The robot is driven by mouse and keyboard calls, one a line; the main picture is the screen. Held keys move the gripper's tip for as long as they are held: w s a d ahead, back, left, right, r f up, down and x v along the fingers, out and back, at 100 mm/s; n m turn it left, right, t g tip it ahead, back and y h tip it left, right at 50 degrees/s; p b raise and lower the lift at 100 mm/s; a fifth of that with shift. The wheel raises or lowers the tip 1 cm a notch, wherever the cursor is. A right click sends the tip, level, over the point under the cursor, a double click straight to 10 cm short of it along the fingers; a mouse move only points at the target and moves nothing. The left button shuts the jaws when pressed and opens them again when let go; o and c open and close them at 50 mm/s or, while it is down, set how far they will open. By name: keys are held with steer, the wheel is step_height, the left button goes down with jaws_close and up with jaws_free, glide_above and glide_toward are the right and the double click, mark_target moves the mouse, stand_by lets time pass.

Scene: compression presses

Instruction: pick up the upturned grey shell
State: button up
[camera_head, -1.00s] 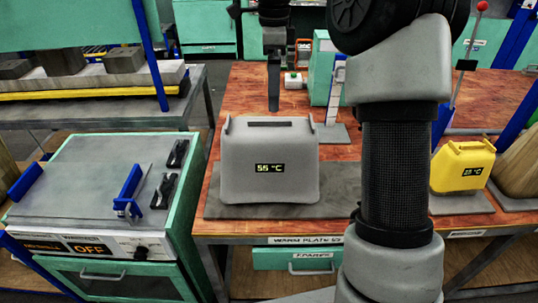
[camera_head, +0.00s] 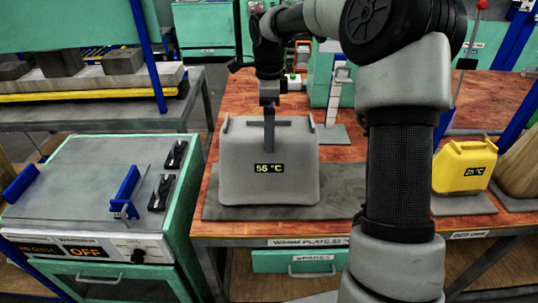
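The grey shell (camera_head: 240,160) stands on the dark warm plate (camera_head: 340,195) on the wooden bench, with a dark slot along its top and a yellow-lettered temperature display on its front face. My gripper (camera_head: 269,148) points down from above, its dark finger overlapping the middle of the shell's top and upper front. The gripper is seen edge-on, so I cannot tell whether it is open or shut, or whether it touches the shell.
A yellow can-shaped piece (camera_head: 462,165) with its own display stands on a dark plate at the right. A green-framed unit marked OFF (camera_head: 100,190) is at the left. A white upright gauge (camera_head: 334,105) and a green box (camera_head: 322,75) stand behind the shell.

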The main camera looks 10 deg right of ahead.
steer(key=shift+r, duration=0.1)
steer(key=c, duration=1.3)
